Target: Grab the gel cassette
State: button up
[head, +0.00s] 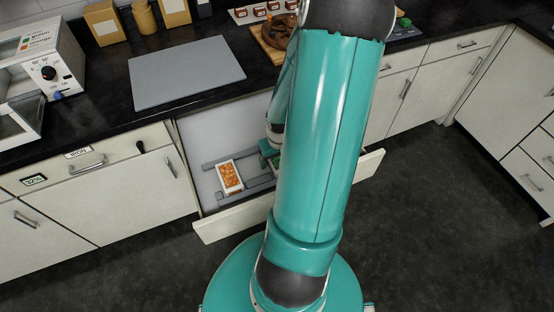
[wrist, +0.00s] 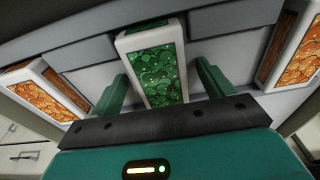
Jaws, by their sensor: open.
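My gripper (wrist: 165,95) is open in the wrist view, with one green finger on each side of a white-framed cassette with a green scaly gel face (wrist: 157,72). The cassette stands between the fingers, and a gap shows on both sides of it. Two similar cassettes have orange faces: one is at the left (wrist: 48,92) and one at the right (wrist: 300,55). In the head view an orange cassette (head: 230,177) lies in the open drawer (head: 205,150). My gripper (head: 268,155) is in the drawer, mostly hidden behind my arm.
Grey rails (wrist: 220,18) run near the cassettes. The drawer front (head: 235,218) stands out from the cabinets. A grey board (head: 185,72) lies on the black counter, beside a white appliance (head: 45,60) at the left. The dark floor at the right is clear.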

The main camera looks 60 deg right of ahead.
jog(key=c, duration=1.1)
jog(key=shift+c, duration=0.2)
jog(key=shift+r, duration=0.15)
